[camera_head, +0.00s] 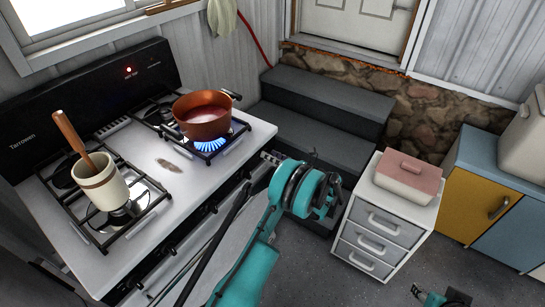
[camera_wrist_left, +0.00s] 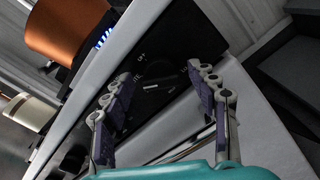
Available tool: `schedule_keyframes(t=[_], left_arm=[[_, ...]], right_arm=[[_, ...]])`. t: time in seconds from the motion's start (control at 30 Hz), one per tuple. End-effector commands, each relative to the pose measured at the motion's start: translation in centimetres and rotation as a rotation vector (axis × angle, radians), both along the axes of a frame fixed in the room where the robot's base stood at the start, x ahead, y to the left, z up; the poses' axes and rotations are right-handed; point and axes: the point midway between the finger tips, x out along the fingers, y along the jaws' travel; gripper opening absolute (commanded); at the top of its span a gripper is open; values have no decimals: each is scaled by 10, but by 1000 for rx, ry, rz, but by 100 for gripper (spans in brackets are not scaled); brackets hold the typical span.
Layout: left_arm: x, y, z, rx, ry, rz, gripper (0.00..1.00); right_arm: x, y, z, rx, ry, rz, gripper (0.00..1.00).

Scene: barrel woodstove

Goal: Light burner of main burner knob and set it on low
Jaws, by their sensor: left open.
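The white stove (camera_head: 185,165) has a black front panel, also in the left wrist view (camera_wrist_left: 150,65). The pot also shows in the left wrist view (camera_wrist_left: 68,28). My left gripper (camera_head: 272,158) is at the stove's right front, largely hidden by its wrist. In the left wrist view the left gripper (camera_wrist_left: 163,98) is open, its fingers spread before the panel's white markings. A knob between them is too dark to make out clearly. Part of my right arm (camera_head: 440,297) shows at the bottom right.
A cream mug (camera_head: 100,185) with a wooden-handled utensil stands on the front left burner. Dark steps (camera_head: 320,110) lie behind my left wrist. A white drawer unit (camera_head: 385,222) with a pink-lidded box (camera_head: 408,175) stands to the right. Some grey floor is clear.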

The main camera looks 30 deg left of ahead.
Motion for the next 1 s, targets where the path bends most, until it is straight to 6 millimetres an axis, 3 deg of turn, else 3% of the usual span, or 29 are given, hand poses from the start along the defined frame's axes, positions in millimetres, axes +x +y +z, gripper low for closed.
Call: schedule_keyframes(t=[0.03,0.2,0.23,0.67,1.0], left_arm=[[0,0,0,0,0,0,59],[0,0,0,0,0,0,14],[0,0,0,0,0,0,9],[0,0,0,-5,-63,1,9],[-1,0,0,-25,-316,1,9]], right_arm=[[0,0,0,0,0,0,40],[0,0,0,0,0,0,40],[0,0,0,0,0,0,40],[0,0,-2,0,0,0,40],[0,0,-6,0,0,0,40]])
